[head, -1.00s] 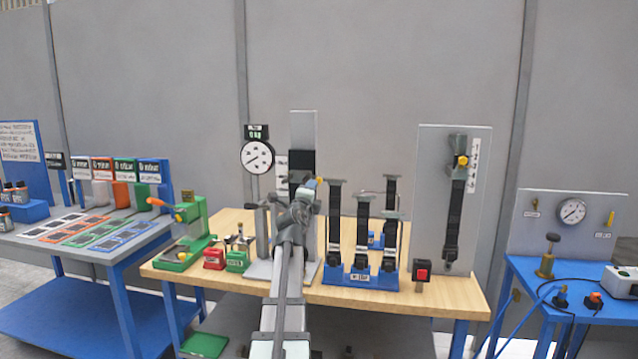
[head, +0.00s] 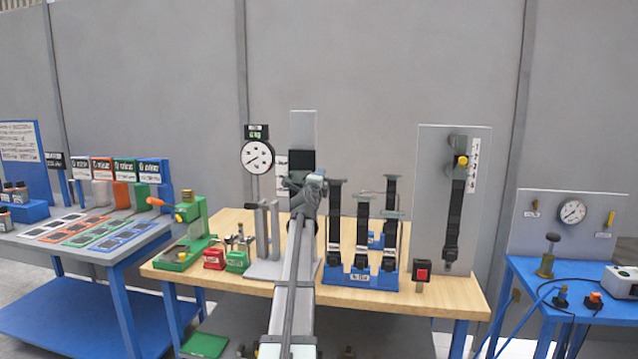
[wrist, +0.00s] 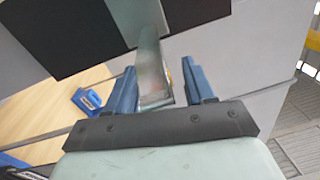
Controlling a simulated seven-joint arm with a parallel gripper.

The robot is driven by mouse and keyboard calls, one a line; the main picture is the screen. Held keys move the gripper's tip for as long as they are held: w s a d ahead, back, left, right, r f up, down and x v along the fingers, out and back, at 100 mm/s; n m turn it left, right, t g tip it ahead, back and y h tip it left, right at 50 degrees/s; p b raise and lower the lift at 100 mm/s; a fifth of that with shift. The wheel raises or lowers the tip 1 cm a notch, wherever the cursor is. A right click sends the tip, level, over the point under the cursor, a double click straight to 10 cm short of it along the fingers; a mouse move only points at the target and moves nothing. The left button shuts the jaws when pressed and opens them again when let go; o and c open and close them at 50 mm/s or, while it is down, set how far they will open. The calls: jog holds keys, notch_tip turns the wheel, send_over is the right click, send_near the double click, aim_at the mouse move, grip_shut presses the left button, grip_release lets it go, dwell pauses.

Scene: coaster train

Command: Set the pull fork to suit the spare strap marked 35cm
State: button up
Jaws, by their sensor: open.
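My gripper (head: 302,184) is in front of the grey upright (head: 303,128) with the black panel (head: 301,163), at the middle of the wooden bench. In the wrist view my gripper (wrist: 163,86) has its two blue fingers apart. A flat metal bar (wrist: 151,72) runs down from the black panel into the gap between them; it may be part of the pull fork, but I cannot tell. A small yellowish bit shows beside the bar. Black straps (head: 362,225) stand in a blue rack (head: 358,275) to the right. No 35cm mark is legible.
A round dial (head: 257,157) with a small display stands left of the upright. Red (head: 214,258) and green (head: 237,261) blocks and a green press (head: 195,225) are further left. A red button box (head: 422,273) and a strap board (head: 455,200) are right of the rack.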

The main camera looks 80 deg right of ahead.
jog(key=shift+c, duration=0.4)
grip_shut()
